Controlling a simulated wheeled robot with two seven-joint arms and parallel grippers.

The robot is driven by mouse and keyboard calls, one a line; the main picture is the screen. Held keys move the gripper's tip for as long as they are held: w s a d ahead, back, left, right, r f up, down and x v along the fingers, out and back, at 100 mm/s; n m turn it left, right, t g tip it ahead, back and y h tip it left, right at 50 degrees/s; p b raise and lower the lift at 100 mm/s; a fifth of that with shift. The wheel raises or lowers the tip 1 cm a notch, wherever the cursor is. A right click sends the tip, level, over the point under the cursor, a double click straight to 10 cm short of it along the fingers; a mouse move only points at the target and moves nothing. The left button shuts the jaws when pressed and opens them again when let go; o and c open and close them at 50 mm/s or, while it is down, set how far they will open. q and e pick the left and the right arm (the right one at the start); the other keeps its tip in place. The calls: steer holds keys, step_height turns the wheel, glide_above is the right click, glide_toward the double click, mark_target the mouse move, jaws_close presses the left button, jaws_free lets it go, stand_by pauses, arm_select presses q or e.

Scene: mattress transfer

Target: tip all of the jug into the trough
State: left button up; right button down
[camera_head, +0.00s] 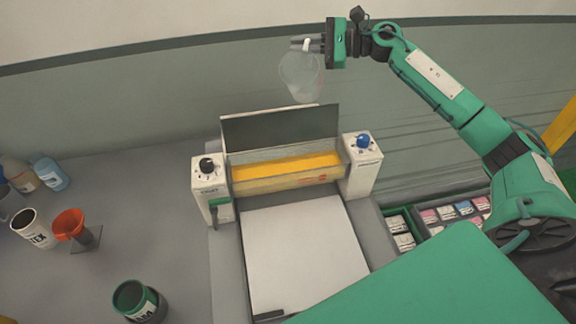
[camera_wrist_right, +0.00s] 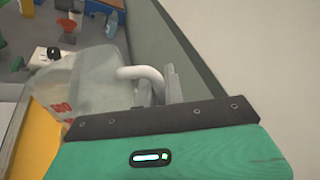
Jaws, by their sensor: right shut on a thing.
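A clear jug (camera_head: 300,77) with a white handle and a red marking hangs in the air behind and above the machine in the head view. My right gripper (camera_head: 308,45) is shut on its handle. The right wrist view shows the jug (camera_wrist_right: 90,85) close up, with the handle between the fingers (camera_wrist_right: 160,85). I cannot tell how much is in the jug. The trough (camera_head: 262,185) runs across the machine below the jug, with a yellow strip inside. The jug is apart from it. My left gripper is not in view.
A dark upright plate (camera_head: 280,128) stands behind the trough. Knobbed end blocks (camera_head: 208,178) (camera_head: 361,165) flank it, and a white sheet (camera_head: 300,250) lies in front. Cans (camera_head: 140,300), an orange funnel (camera_head: 70,223) and bottles (camera_head: 50,172) stand at left. A box of small packs (camera_head: 400,215) sits at right.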

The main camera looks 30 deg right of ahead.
mark_target(307, 76)
arm_select(q)
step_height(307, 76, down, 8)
steer(key=b, duration=0.8)
arm_select(e)
steer(key=w+d+f+m+b, duration=0.1)
steer(key=f+m+b, duration=0.1)
steer(key=f, duration=0.3)
steer(key=w+d+f+m+y+b, duration=0.1)
steer(key=w+d+f+m+b, duration=0.1)
steer(key=f, duration=0.4)
steer(key=w+d+f+m+b, duration=0.1)
steer(key=f+m+b, duration=0.1)
steer(key=f, duration=0.4)
steer(key=shift+w+d+f+m+y+b, duration=0.2)
steer(key=shift+w+m+y+b, duration=0.15)
steer(key=shift+m, duration=0.25)
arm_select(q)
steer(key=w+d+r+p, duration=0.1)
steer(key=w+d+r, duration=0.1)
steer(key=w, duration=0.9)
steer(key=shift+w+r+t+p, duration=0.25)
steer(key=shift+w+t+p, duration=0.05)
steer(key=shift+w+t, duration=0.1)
arm_select(e)
step_height(307, 76, up, 5)
